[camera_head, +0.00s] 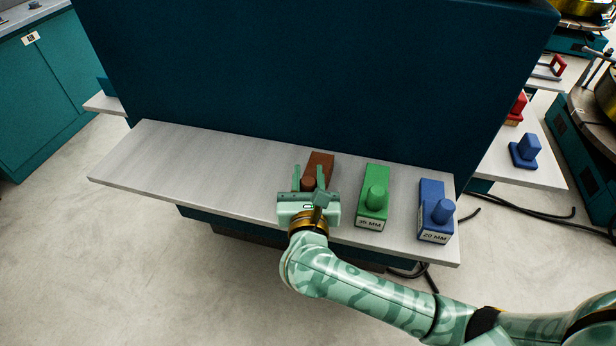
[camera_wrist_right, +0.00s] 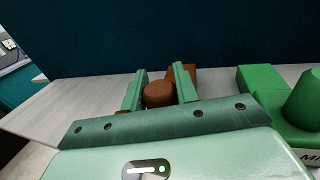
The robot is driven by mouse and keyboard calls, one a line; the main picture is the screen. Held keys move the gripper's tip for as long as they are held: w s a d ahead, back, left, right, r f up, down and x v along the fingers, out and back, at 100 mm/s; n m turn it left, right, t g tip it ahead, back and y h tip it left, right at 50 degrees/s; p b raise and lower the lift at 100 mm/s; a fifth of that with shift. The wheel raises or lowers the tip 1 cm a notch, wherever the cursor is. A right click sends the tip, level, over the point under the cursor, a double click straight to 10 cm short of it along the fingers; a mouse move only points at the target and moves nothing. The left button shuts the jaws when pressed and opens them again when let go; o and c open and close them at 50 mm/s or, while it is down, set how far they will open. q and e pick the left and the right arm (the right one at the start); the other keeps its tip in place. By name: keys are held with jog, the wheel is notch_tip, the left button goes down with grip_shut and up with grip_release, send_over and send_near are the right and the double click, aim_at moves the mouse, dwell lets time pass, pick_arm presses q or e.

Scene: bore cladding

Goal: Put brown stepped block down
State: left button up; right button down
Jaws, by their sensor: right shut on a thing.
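The brown stepped block (camera_head: 320,160) is at the shelf, left of a green block, with its larger part toward the teal panel. My right gripper (camera_head: 309,177) is shut on its round knob. In the right wrist view the brown block (camera_wrist_right: 159,94) shows its knob between the two fingers of my right gripper (camera_wrist_right: 159,92). The palm hides the block's near part and underside, so I cannot tell whether it touches the shelf. My left gripper is in neither view.
The grey shelf (camera_head: 200,160) is bare to the left. A green block (camera_head: 372,192) labelled 35 MM and a blue block (camera_head: 432,205) labelled 20 MM stand to the right. A tall teal panel (camera_head: 310,75) rises behind. A blue piece (camera_head: 526,150) sits on another shelf at right.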

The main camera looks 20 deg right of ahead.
jog(key=c, duration=1.1)
grip_release()
jog(key=shift+s+r, duration=0.1)
jog(key=shift+r, duration=0.05)
jog(key=p+v, duration=0.1)
jog(key=v, duration=1.1)
